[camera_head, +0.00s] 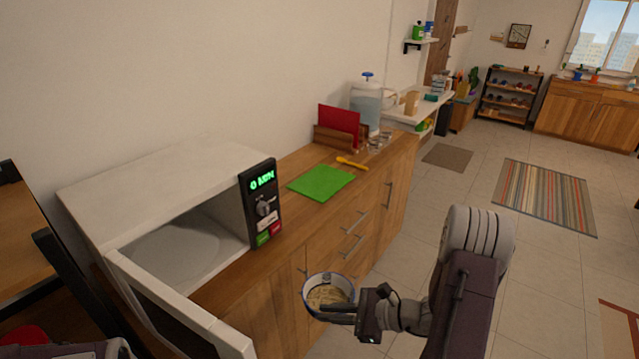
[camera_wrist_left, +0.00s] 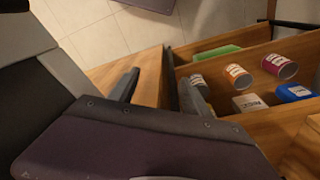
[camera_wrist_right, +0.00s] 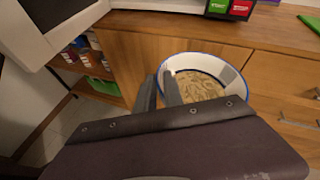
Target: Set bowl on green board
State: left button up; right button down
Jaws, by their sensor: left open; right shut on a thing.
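The bowl (camera_head: 328,291) is white with a blue rim and holds pale, noodle-like food. My right gripper (camera_head: 352,306) is shut on the bowl's rim and holds it in the air in front of the counter's cabinet doors. The bowl (camera_wrist_right: 199,78) also shows in the right wrist view, with the fingers at its left rim. The green board (camera_head: 321,182) lies flat on the counter, beyond the bowl and right of the microwave, with nothing on it. My left gripper (camera_wrist_left: 158,90) is open and empty in the left wrist view, near a wooden shelf with spice containers.
The microwave (camera_head: 165,198) stands on the counter with its door (camera_head: 172,309) hanging open toward the front. A yellow spoon (camera_head: 351,163) lies just behind the board. A red item in a wooden holder (camera_head: 340,137) and a water dispenser (camera_head: 366,103) stand farther back.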

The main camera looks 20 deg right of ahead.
aim_at(321, 181)
jog(key=k+l+u, duration=0.2)
jog(key=l, duration=0.15)
jog(key=l+u, duration=0.2)
jog(key=l, duration=0.2)
jog(key=k+l+u, duration=0.2)
jog(key=i+l+u, duration=0.1)
jog(key=l, duration=0.6)
jog(key=i+l+u, duration=0.15)
jog(key=l, duration=0.55)
jog(key=i+l+u, duration=0.1)
jog(key=l, duration=0.6)
